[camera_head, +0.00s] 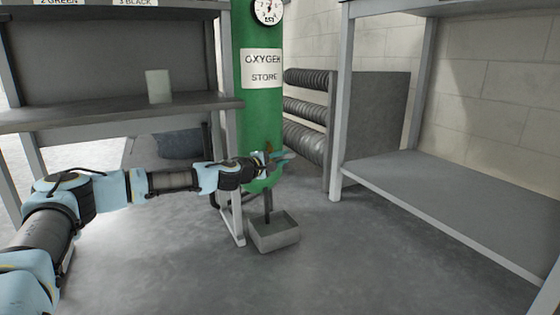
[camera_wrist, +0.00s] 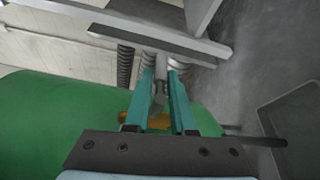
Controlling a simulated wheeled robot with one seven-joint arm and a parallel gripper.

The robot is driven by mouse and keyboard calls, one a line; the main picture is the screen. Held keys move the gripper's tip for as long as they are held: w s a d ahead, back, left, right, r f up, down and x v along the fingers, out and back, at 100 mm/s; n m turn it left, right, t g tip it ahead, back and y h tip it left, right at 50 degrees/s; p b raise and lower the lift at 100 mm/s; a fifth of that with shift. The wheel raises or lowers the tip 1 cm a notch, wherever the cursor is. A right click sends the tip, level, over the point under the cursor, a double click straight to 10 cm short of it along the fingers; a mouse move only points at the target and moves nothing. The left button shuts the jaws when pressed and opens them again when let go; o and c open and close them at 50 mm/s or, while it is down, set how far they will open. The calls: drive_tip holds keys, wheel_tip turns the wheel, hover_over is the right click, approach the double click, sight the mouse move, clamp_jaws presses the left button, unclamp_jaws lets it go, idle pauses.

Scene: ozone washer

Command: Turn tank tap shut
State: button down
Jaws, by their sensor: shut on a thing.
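The tank is a tall green cylinder (camera_head: 247,110) labelled "OXYGEN STORE", with a round gauge (camera_head: 267,11) near the top. It also fills the left of the wrist view as a green surface (camera_wrist: 50,120). The tank's tap shows as a small brass part (camera_head: 268,147) low on the front; in the wrist view its brass body (camera_wrist: 157,123) lies between and behind my fingers. My gripper (camera_head: 284,158) is at the tap, its teal fingers (camera_wrist: 160,77) closed around a narrow grey piece, apparently the tap's handle. The fingers hide much of the tap, so its angle is unclear.
A small grey open box (camera_head: 274,239) stands on the floor below the tap, with a dark pipe (camera_head: 268,205) above it. Ribbed hoses (camera_head: 305,110) hang behind.

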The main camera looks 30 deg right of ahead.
drive_tip(key=shift+s+d, duration=0.1)
drive_tip(key=shift+s, duration=0.05)
drive_tip(key=c, duration=0.8)
unclamp_jaws()
drive_tip(key=shift+o, duration=0.2)
drive_tip(key=shift+a+r+p, duration=0.1)
drive_tip(key=shift+a+p, duration=0.25)
drive_tip(key=shift+a, duration=0.15)
drive_tip(key=p+v, duration=0.3)
drive_tip(key=v, duration=0.7)
